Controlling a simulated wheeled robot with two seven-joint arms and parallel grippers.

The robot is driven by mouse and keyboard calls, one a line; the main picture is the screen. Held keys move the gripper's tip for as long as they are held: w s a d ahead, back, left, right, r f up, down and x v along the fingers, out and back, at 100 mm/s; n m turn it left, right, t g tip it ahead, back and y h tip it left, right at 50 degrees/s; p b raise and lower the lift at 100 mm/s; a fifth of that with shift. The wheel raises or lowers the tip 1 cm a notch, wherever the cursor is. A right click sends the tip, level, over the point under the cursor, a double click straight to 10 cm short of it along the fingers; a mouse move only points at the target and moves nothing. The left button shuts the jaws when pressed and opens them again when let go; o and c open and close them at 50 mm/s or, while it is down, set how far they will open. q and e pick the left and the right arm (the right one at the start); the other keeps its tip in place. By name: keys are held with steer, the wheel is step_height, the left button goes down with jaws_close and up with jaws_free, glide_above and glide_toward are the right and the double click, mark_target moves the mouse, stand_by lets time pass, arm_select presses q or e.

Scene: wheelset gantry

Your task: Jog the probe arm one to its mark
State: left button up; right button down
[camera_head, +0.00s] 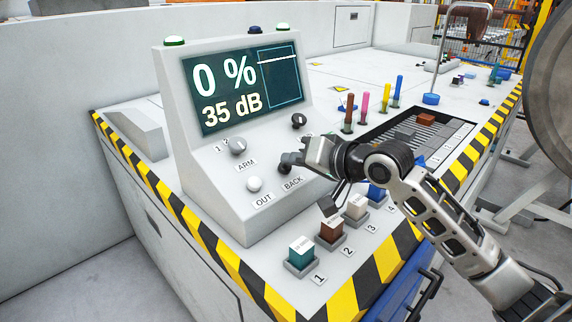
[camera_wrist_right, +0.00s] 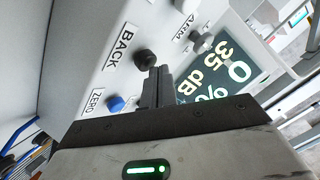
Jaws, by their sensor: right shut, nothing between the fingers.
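The grey console (camera_head: 215,190) carries a screen (camera_head: 248,88) reading 0 % and 35 dB, with a white line near the top of a blue frame. Below are the grey ARM selector knob (camera_head: 238,146), whose setting I cannot read surely, the white OUT button (camera_head: 254,184) and the black BACK button (camera_head: 285,168). My right gripper (camera_head: 296,158) is shut and empty, its tips at the BACK button. In the wrist view the tips (camera_wrist_right: 158,78) overlap the edge of the BACK button (camera_wrist_right: 145,60); contact is unclear. My left gripper is out of view. No probe arm is clearly visible.
A blue ZERO button (camera_wrist_right: 115,103) sits beside BACK. Another black knob (camera_head: 298,120) is right of the screen. Numbered sockets with coloured blocks (camera_head: 301,252) line the front edge. Coloured pegs (camera_head: 364,105) and a dark grated tray (camera_head: 452,128) lie beyond my right arm.

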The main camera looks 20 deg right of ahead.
steer(key=shift+w+f, duration=0.15)
steer(key=shift+f, duration=0.25)
stand_by(0.7)
stand_by(1.1)
stand_by(1.2)
stand_by(0.9)
steer(key=shift+r, duration=0.1)
steer(key=shift+s+d+r+p, duration=0.1)
steer(key=shift+s+r+p, duration=0.3)
steer(key=shift+r+p, duration=0.6)
steer(key=shift+f, duration=0.25)
